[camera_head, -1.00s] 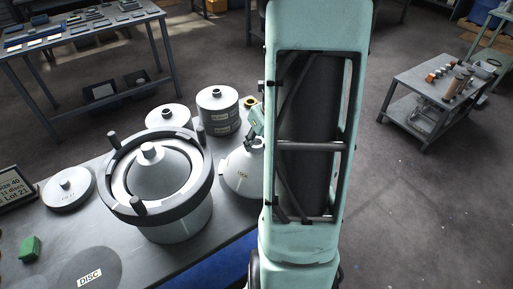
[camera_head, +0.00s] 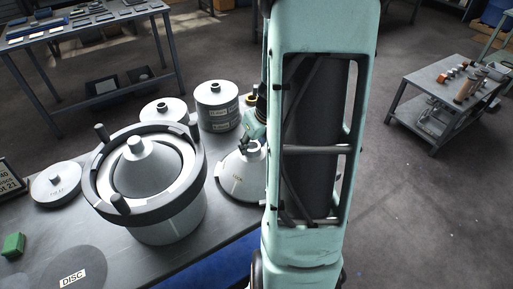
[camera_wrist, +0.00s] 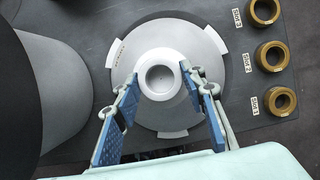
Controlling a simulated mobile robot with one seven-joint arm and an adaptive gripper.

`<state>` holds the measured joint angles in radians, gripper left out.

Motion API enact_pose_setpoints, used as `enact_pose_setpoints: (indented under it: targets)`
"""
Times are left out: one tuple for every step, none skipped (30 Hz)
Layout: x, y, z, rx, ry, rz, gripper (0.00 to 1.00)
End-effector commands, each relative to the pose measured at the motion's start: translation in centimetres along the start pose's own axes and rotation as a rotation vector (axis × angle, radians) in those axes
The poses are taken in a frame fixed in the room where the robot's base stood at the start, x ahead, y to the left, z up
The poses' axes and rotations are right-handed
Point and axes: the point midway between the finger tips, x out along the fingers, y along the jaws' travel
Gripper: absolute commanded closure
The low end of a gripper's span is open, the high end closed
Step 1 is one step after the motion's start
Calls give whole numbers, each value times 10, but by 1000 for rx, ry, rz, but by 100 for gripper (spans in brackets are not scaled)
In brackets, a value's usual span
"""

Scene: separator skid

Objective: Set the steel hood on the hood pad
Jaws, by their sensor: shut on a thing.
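The steel hood (camera_wrist: 148,88) is a pale grey cone with a short round neck, upright on the bench to the right of the large bowl in the head view (camera_head: 234,178). I cannot tell whether the hood touches the pad. My gripper (camera_wrist: 160,76) is above the hood, its two blue-padded fingers closed on opposite sides of the neck. In the head view my arm hides the hood's right side and most of the gripper.
The large bowl (camera_head: 165,222), with a dark handled ring (camera_head: 102,188), stands close left of the hood. A stack of grey discs (camera_head: 217,106) and lidded parts stand behind. Several brass rings (camera_wrist: 270,55) lie at right in the wrist view. A side table (camera_head: 440,85) stands at right.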

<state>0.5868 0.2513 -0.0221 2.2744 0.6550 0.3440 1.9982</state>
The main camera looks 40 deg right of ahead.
Motion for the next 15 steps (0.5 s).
enact_pose_setpoints:
  targets:
    - [5, 2, 0, -1, -4, -2, 100]
    - [6, 3, -1, 0, -4, -2, 100]
    - [7, 4, -1, 1, -4, -2, 100]
    - [7, 5, -1, 2, -4, -2, 100]
    - [7, 5, -1, 2, -4, -3, 100]
    - [7, 5, -1, 2, -5, -3, 100]
    - [7, 5, -1, 3, -5, -3, 100]
    - [6, 5, -1, 3, -5, -3, 100]
    - [6, 5, -1, 3, -5, -3, 100]
    - [6, 5, -1, 3, -4, -3, 100]
    - [6, 5, -1, 3, -4, -3, 100]
    - [6, 5, -1, 3, -4, -3, 100]
    - [6, 5, -1, 3, -4, -3, 100]
    - [6, 5, -1, 3, -4, -3, 100]
    - [8, 5, -2, 3, -4, -3, 100]
